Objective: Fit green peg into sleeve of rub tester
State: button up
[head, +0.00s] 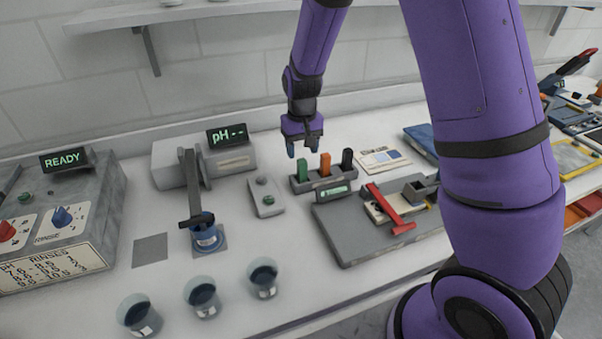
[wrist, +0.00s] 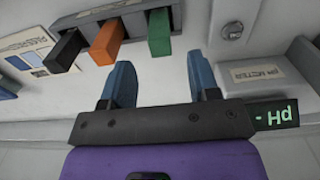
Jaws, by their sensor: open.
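The green peg (head: 302,169) stands upright at the left end of a dark rack (head: 314,183), beside an orange peg and a black peg. It also shows in the wrist view (wrist: 159,32), just beyond my fingertips and roughly in line with the gap between them. My gripper (head: 303,148) is open and empty, above and behind the rack; its blue fingers also show in the wrist view (wrist: 160,72). What looks like the rub tester (head: 345,232) is a grey base with a red lever (head: 391,210) and a small grey block (head: 418,190). I cannot make out its sleeve clearly.
The orange peg (head: 325,164) and black peg (head: 347,160) stand close to the green one. A pH meter (head: 230,160) and small button box (head: 265,196) are left of the rack. Several beakers stand toward the front left. My arm hides part of the right bench.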

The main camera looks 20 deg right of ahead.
aim_at(302, 160)
jog(key=shift+s+f, duration=0.15)
jog(key=shift+f, duration=2.55)
grip_shut()
